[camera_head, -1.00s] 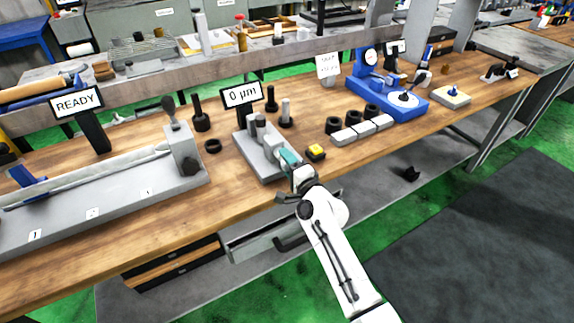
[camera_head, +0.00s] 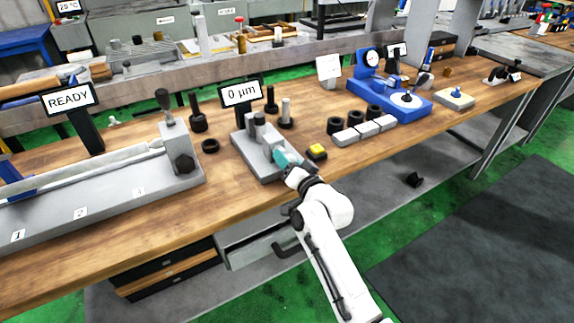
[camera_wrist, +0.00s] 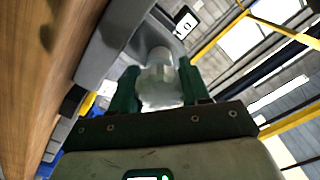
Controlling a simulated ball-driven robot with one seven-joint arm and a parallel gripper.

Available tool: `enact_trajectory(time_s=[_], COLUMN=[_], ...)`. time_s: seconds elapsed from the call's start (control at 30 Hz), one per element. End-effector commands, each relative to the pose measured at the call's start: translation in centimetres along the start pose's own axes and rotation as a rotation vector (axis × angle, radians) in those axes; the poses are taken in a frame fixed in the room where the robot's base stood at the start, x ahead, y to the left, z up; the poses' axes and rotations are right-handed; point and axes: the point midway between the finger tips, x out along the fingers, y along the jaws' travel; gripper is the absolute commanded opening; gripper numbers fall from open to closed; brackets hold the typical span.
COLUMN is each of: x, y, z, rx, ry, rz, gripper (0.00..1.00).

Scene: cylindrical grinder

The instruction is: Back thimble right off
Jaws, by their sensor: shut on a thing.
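The thimble (camera_wrist: 158,82) is a pale metallic cylinder between my gripper's two green fingers in the wrist view. My gripper (camera_wrist: 160,88) is shut on it. In the head view my gripper (camera_head: 287,163) shows teal at the front of the grey gauge fixture (camera_head: 247,158), and it hides the thimble there. The fixture stands on the wooden bench with dark grey posts on top. The display (camera_head: 240,93) behind it reads 0 µm, and it also shows tilted in the wrist view (camera_wrist: 186,22).
Left is a long grey bed (camera_head: 110,195) with a READY sign (camera_head: 68,98). The bench front is clear.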

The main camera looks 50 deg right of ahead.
Motion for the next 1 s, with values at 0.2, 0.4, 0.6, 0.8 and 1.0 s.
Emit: enact_trajectory(time_s=[0.2, 0.4, 0.6, 0.8, 1.0], x=[-0.06, -0.06, -0.06, -0.06, -0.04], y=[0.24, 0.2, 0.17, 0.17, 0.1], z=[0.18, 0.12, 0.1, 0.1, 0.05], rx=[-0.081, -0.113, -0.118, -0.117, -0.116], ry=[-0.002, -0.003, -0.003, -0.003, -0.002], rz=[0.003, 0.003, 0.004, 0.003, 0.002], gripper=[0.16, 0.15, 0.16, 0.16, 0.65])
